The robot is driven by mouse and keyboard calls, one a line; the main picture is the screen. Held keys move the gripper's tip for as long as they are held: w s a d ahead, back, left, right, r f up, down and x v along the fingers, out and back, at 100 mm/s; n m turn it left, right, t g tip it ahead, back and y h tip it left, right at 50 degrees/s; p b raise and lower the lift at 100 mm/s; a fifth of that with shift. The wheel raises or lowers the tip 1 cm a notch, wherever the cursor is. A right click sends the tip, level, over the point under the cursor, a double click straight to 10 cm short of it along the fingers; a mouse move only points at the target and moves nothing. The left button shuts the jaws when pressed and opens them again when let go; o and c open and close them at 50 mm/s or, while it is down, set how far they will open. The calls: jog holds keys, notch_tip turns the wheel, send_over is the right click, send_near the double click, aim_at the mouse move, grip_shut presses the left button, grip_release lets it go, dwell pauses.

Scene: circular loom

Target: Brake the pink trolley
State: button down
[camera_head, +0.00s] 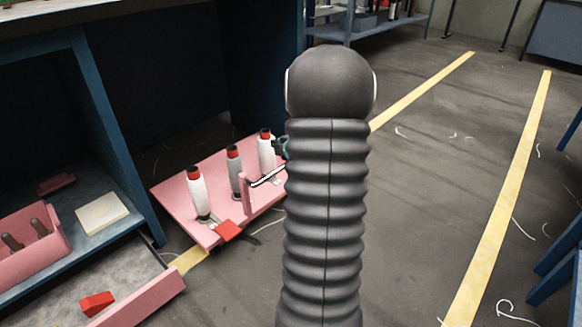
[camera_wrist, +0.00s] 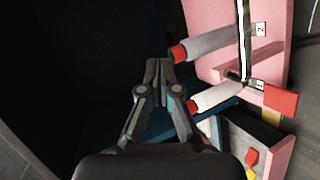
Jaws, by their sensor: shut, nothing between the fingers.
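The pink trolley (camera_head: 175,190) stands on the floor beside the blue bench. It carries three white and grey bobbins (camera_head: 198,192) with red tops and a pink upright with a pale bar. A red pedal-like tab (camera_head: 229,231) sticks out at its front edge. The wrist view shows part of the trolley (camera_wrist: 208,68) at the upper right, two bobbins (camera_wrist: 213,97) and the red tab (camera_wrist: 281,99). My gripper (camera_wrist: 158,66) is shut and empty, left of the bobbins and apart from the tab. My arm hides most of it in the head view.
The blue bench (camera_head: 105,110) stands at left. Below it a drawer with a pink front (camera_head: 145,300) is pulled out, holding a red block (camera_head: 97,304). A pink bin (camera_head: 35,240) sits on the shelf. Open floor with yellow lines (camera_head: 500,200) lies at right.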

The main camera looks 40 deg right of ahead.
jog(key=s+a+r+m+g+h, duration=0.1)
jog(key=s+a+r+m+g, duration=0.2)
jog(key=a+r, duration=0.45)
jog(key=s+a+r+m+h, duration=0.1)
jog(key=s+a+r+m, duration=0.35)
jog(key=a, duration=0.55)
jog(key=s+a+m+g+y, duration=0.4)
jog(key=s+a+m+y, duration=0.1)
jog(key=s+a, duration=1.6)
jog(key=shift+s+f+m, duration=0.25)
jog(key=shift+f+m, duration=0.2)
jog(key=shift+m, duration=0.2)
jog(key=shift+d, duration=0.1)
